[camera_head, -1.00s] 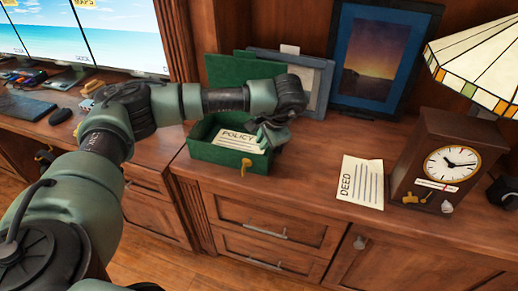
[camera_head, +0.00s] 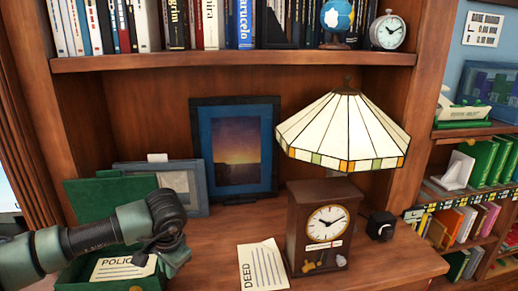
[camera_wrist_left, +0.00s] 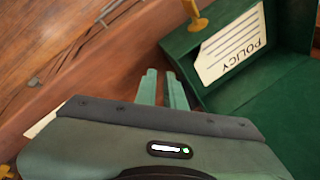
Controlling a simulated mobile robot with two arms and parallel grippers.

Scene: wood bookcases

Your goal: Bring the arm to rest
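My left arm comes in from the left in the head view. Its gripper (camera_head: 160,260) is just above the right side of the green box (camera_head: 72,272), which holds a paper marked POLICY (camera_head: 125,267). In the left wrist view the two fingers (camera_wrist_left: 163,88) point down beside the box wall (camera_wrist_left: 184,42), with a narrow gap and nothing between them. The POLICY paper (camera_wrist_left: 232,45) lies inside the box, apart from the fingers. My right gripper is not in view.
A DEED paper (camera_head: 263,266) lies on the counter, next to a wooden clock (camera_head: 318,234). A stained-glass lamp (camera_head: 343,132), a framed picture (camera_head: 236,150) and a small dark box (camera_head: 381,226) stand around it. Shelves of books are above and at right.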

